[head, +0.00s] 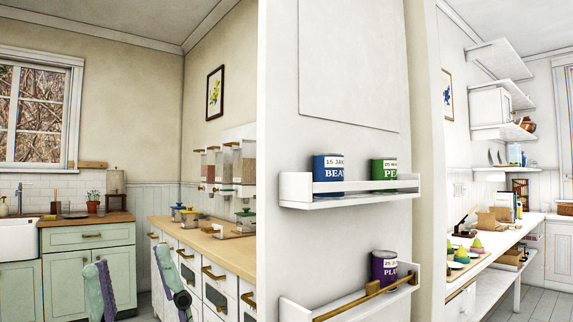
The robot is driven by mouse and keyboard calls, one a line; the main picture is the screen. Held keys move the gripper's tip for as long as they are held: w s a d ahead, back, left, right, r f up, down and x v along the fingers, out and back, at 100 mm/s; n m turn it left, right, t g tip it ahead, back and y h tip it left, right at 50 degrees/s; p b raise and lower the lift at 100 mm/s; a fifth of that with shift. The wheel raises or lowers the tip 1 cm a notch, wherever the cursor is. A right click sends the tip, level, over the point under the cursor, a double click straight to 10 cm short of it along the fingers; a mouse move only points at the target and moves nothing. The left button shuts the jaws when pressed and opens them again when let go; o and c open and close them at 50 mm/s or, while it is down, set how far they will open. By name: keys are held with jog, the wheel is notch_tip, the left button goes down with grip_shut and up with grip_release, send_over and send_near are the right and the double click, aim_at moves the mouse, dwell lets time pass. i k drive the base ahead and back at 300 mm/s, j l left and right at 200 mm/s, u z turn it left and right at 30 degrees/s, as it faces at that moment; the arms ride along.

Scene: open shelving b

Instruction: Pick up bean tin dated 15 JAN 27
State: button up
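A blue tin (328,174) with a pale label band stands upright on the left part of the upper wall shelf (350,202). Its label reads "15 JA" and "BEA"; the rest curves out of sight, so the year cannot be read. The shelf's front rail crosses its lower part. My gripper (130,258) shows at the bottom left, with two teal and purple fingers spread apart and nothing between them. It is well left of the tin and lower in the picture, and its base is cut off.
A green tin (384,173), labelled "PE", stands right of the blue one. A purple tin (384,268), labelled "PLU", is on the lower shelf (300,308) behind a brass rail. A wooden counter (232,252) with jars is left of the wall panel.

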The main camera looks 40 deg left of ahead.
aim_at(327, 167)
jog(key=i+l+u, duration=0.1)
jog(key=u, duration=0.35)
jog(key=i+l+u, duration=0.1)
jog(key=u, duration=0.35)
jog(key=l+u, duration=0.3)
jog(key=u, duration=0.15)
jog(key=i+l+u, duration=0.1)
jog(key=l+u, duration=0.2)
jog(key=l, duration=0.3)
jog(key=l+u, duration=0.35)
jog(key=l, duration=0.25)
jog(key=l+u, duration=0.15)
jog(key=l, duration=1.6)
jog(key=l+u, duration=0.2)
jog(key=l, duration=0.45)
jog(key=k+l+u, duration=0.1)
jog(key=l+u, duration=0.15)
jog(key=l, duration=0.4)
